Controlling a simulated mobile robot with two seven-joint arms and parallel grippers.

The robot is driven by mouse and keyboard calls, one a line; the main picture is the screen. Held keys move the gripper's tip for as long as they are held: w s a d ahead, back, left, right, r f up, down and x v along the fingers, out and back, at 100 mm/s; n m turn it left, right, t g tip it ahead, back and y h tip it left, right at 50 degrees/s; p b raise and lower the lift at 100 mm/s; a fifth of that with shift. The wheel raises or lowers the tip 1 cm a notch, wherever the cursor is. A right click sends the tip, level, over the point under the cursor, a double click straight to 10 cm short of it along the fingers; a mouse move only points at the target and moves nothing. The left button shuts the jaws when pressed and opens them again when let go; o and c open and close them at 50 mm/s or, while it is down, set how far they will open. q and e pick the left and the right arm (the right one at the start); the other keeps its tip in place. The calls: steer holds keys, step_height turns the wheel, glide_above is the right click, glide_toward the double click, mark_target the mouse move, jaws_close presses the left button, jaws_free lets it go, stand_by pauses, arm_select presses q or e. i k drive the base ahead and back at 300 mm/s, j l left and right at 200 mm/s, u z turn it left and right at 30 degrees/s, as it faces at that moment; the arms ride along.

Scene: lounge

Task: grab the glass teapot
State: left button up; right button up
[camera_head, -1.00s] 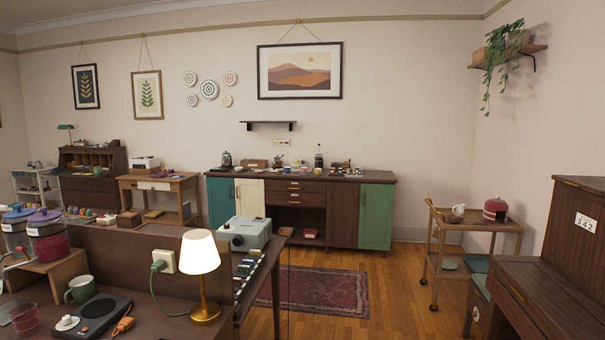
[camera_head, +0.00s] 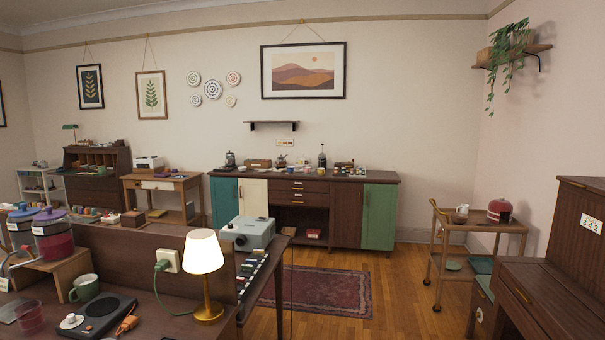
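I cannot make out a glass teapot for certain. Small pots and jugs stand far off on the long sideboard (camera_head: 345,180), among them a dark pot with a shiny body (camera_head: 230,159) at its left end and a tall plunger pot (camera_head: 322,157) right of its middle. A small pale pot or jug (camera_head: 462,210) stands on the wooden trolley (camera_head: 478,226) at the right, beside a red rounded pot (camera_head: 499,210). They are too small to tell which is glass. Neither of my grippers is in view.
A dark cabinet (camera_head: 545,295) stands at the lower right. Between them are open wooden floor and a red rug (camera_head: 325,292).

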mark_target(282, 163)
steer(key=i+l+z, duration=0.25)
steer(key=i, duration=0.45)
steer(key=i+l+z, duration=0.25)
steer(key=i, duration=0.45)
steer(key=i+u, duration=0.15)
steer(key=i, duration=1.25)
steer(key=i+u, duration=0.1)
steer(key=i, duration=1.25)
steer(key=i+l+u, duration=0.15)
steer(key=i, duration=1.25)
steer(key=i+u, duration=0.35)
steer(key=i, duration=0.2)
steer(key=i+l+u, duration=0.1)
steer(key=i+u, duration=0.3)
steer(key=i, duration=0.15)
steer(key=i+j+u, duration=0.1)
steer(key=i+u, duration=0.95)
steer(key=k+l, duration=0.05)
steer(key=k, duration=0.05)
